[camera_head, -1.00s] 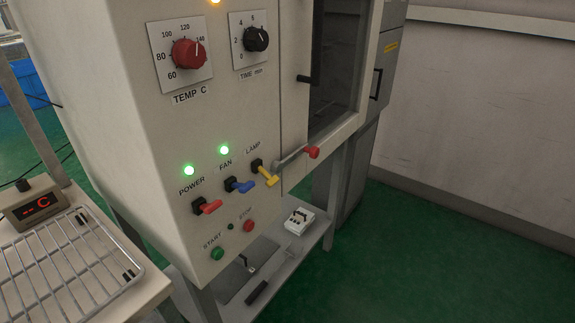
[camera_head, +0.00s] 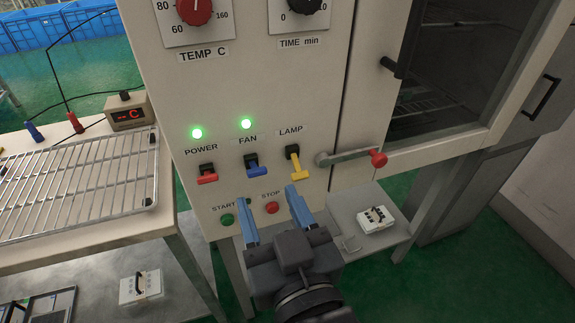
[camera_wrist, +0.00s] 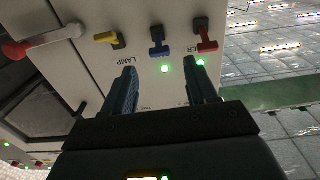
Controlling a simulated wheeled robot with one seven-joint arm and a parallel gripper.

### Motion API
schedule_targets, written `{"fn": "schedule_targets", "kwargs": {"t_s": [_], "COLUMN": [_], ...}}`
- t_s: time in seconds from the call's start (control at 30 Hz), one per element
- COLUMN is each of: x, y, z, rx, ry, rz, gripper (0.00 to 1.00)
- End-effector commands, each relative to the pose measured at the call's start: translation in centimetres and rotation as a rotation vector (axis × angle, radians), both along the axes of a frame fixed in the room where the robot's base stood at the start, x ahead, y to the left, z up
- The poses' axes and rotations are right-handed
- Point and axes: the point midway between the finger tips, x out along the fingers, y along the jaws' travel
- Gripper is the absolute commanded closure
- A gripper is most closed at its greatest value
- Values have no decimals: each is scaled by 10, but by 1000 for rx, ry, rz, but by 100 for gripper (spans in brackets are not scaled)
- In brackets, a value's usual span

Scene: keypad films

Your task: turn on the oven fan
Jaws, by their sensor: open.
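The oven's front panel (camera_head: 225,105) carries a blue FAN switch (camera_head: 252,164) with a green light (camera_head: 246,124) lit above it. The red POWER switch (camera_head: 207,173) is on its left, also with a lit green light (camera_head: 197,133), and the yellow LAMP switch (camera_head: 295,163) is on its right. My gripper (camera_head: 270,208) is open and empty, below the FAN and LAMP switches in the head view. In the wrist view the blue switch (camera_wrist: 159,42) shows upside down, beyond and between my open fingers (camera_wrist: 160,80). I see no contact with any switch.
The red-knobbed door handle (camera_head: 352,157) sticks out right of the switches. The oven door (camera_head: 440,128) stands at right. The START (camera_head: 227,219) and STOP (camera_head: 272,207) buttons lie low on the panel. A wire rack (camera_head: 75,185) rests on the table at left.

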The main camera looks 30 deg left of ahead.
Motion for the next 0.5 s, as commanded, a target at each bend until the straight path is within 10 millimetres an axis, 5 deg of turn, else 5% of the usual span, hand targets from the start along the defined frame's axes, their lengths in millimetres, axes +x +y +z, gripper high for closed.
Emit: {"fn": "schedule_targets", "kwargs": {"t_s": [0.5], "x": [44], "y": [51], "z": [1], "rx": [-1], "ry": [1], "rz": [0], "gripper": [43]}}
